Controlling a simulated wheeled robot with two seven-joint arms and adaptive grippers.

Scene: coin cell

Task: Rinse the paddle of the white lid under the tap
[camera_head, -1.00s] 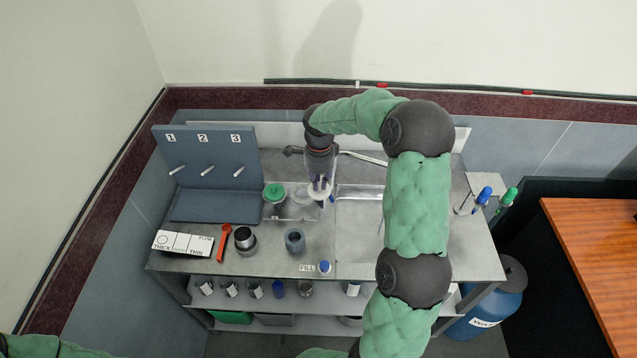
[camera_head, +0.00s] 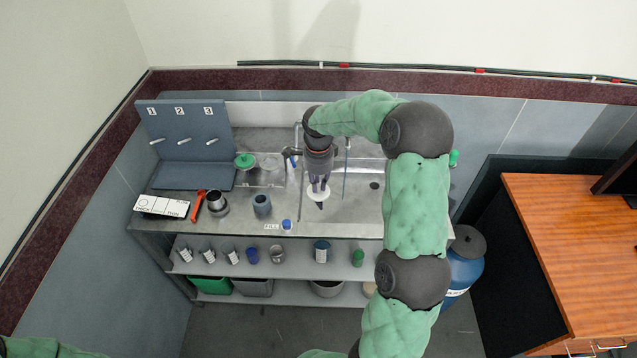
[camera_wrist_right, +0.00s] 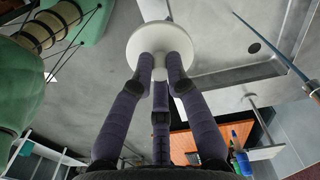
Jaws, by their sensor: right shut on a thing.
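My right gripper (camera_head: 319,184) is shut on the white lid (camera_head: 316,197) and holds it over the front left part of the sink. In the right wrist view the lid (camera_wrist_right: 150,50) is a white disc at the fingertips. A small dark part, probably the paddle (camera_head: 320,206), shows below the lid. A grey pipe, apparently the tap (camera_head: 298,130), bends behind my right wrist. A thin bluish vertical line (camera_head: 345,170) stands right of the lid, apart from it; it may be running water. It also shows in the right wrist view (camera_wrist_right: 268,43). My left gripper is out of view.
The sink's drain (camera_head: 374,185) lies to the right.

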